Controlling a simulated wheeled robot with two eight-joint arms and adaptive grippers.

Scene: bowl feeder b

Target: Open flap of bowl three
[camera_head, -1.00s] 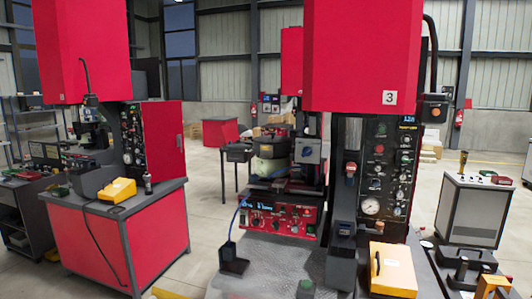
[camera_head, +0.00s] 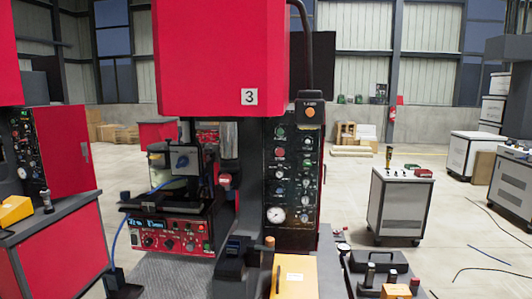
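The red machine marked 3 (camera_head: 222,60) stands at the centre, its number plate on the lower right of the red upper housing. Under the housing, at the left, is a partly covered round bowl unit (camera_head: 172,165), behind a red control box (camera_head: 165,237) with a lit blue display. I cannot make out its flap or whether it is open or shut. A black panel (camera_head: 292,172) with gauges and buttons is to the right of the bowl unit. Neither of my grippers is in view.
A yellow box (camera_head: 296,278) and a black tool case (camera_head: 378,262) sit at the front of the machine's bench. Another red machine's bench (camera_head: 58,245) is at the left. A grey cabinet (camera_head: 400,205) stands on the right; open floor (camera_head: 470,225) lies beyond it.

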